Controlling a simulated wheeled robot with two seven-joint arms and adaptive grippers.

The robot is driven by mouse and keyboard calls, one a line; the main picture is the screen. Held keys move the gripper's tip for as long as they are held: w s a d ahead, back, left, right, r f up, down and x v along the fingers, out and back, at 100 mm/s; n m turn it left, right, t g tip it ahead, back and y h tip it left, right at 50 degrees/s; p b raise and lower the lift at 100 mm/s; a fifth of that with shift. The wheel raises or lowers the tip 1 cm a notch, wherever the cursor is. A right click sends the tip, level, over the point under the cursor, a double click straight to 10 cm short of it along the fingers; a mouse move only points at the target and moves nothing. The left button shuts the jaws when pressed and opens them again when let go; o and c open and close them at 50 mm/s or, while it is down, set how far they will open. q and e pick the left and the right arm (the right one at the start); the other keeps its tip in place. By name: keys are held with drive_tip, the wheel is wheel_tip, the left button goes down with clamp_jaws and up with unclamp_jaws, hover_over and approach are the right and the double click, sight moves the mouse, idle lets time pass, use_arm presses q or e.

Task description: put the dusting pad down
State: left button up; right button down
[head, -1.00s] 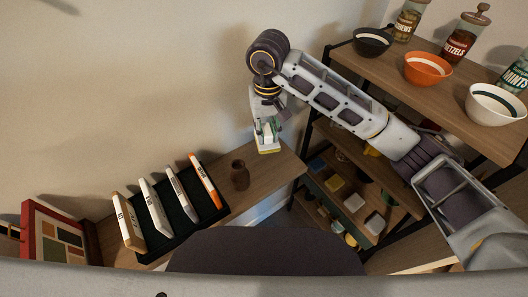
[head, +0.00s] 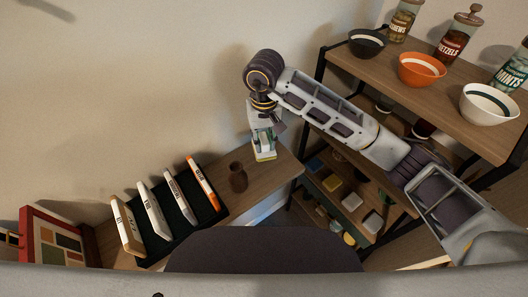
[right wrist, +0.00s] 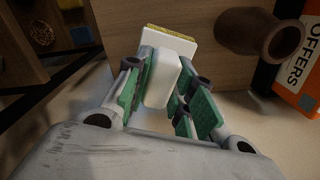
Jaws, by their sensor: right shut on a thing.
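The dusting pad (head: 265,157) has a white handle and body with a yellow edge. My right gripper (head: 263,141) is shut on it, over the right end of the wooden desk top (head: 272,172). In the right wrist view the pad (right wrist: 168,45) points away from me, its white handle between the green-lined fingers (right wrist: 160,90). The yellow underside faces the wood; I cannot tell whether it touches. My left gripper is not in view.
A brown vase (head: 238,177) stands just left of the pad. A black rack (head: 180,212) with several upright cases is further left. A shelf unit (head: 440,85) with bowls and jars stands at the right. Bare desk lies around the pad.

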drive_tip(key=shift+f, duration=1.05)
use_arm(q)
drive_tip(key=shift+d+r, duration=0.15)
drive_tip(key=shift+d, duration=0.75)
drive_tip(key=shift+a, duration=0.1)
